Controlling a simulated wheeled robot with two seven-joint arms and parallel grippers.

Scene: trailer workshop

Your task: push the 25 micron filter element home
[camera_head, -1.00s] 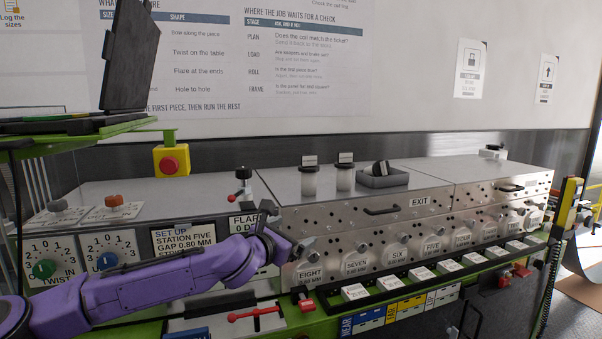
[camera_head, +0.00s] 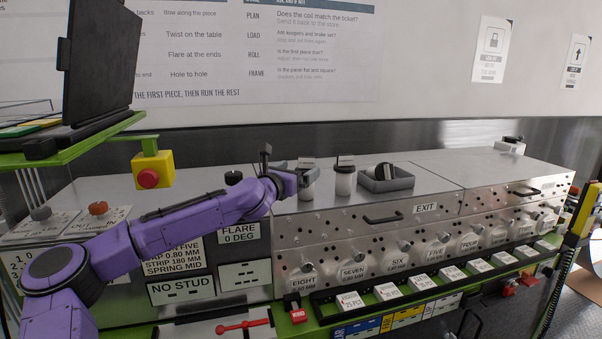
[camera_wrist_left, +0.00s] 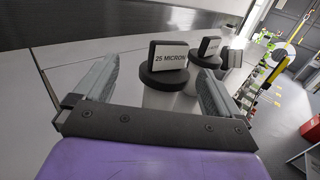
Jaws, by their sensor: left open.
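The 25 micron filter element (camera_wrist_left: 165,66) has a black round cap with an upright label in the left wrist view, above a pale cylinder. In the head view it is the left of two white canisters (camera_head: 309,185) on the machine top, partly covered by my gripper. My left gripper (camera_head: 285,167) is open at its near left side. In the left wrist view its fingers (camera_wrist_left: 155,88) stand apart on either side of the element, with no clear grip. How deep the element sits cannot be told. My right gripper is not in view.
A second capped canister (camera_head: 345,182) stands close to the right of the first. A grey tray (camera_head: 398,185) holding a dark part lies beyond it. The machine top (camera_head: 440,165) is otherwise mostly clear. A yellow box with a red button (camera_head: 150,176) hangs at the left.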

